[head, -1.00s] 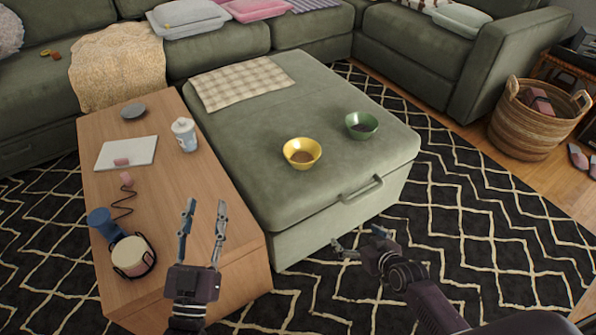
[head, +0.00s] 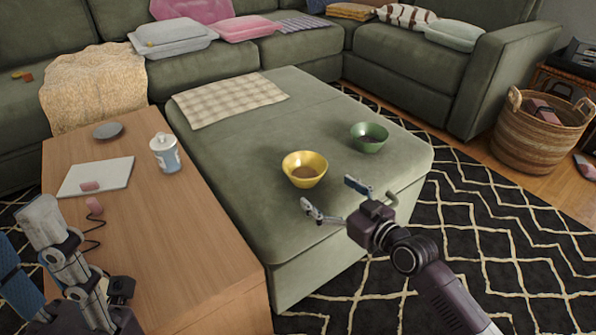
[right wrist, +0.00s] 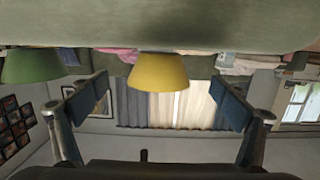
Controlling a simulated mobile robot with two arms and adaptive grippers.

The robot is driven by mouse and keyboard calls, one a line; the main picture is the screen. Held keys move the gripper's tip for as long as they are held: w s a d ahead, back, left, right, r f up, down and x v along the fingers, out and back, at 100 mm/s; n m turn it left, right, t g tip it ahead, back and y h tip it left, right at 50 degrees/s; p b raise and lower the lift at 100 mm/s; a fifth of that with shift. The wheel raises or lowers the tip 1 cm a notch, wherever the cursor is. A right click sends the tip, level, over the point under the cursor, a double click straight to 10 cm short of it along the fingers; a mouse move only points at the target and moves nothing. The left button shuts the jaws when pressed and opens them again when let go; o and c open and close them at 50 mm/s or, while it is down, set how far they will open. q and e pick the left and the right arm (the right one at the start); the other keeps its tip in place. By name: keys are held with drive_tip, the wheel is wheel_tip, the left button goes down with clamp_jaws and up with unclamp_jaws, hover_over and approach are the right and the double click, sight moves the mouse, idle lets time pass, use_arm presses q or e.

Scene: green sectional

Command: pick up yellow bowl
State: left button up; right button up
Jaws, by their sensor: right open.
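The yellow bowl (head: 304,169) stands upright on the green ottoman (head: 250,145), near its front edge, with something brownish inside. My right gripper (head: 334,197) is open and empty, just in front and to the right of the bowl, apart from it. In the right wrist view, which appears upside down, the yellow bowl (right wrist: 158,72) lies ahead between the two spread fingers (right wrist: 160,105). Parts of my left arm fill the lower left of the head view, close to the camera; its finger opening cannot be made out.
A green bowl (head: 369,137) stands right of and behind the yellow one; it also shows in the right wrist view (right wrist: 33,66). A checked cloth (head: 228,99) lies on the ottoman. The wooden table (head: 190,230) on the left bears a cup (head: 165,154) and a tray (head: 96,177).

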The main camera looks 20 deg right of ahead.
sight(309, 176)
drive_tip(key=shift+b+x, duration=1.6)
drive_tip(key=shift+x, duration=2.5)
drive_tip(key=shift+r, duration=0.2)
drive_tip(key=shift+c, duration=0.3)
drive_tip(key=c, duration=1.3)
drive_tip(key=shift+c, duration=0.5)
drive_tip(key=shift+r, duration=0.15)
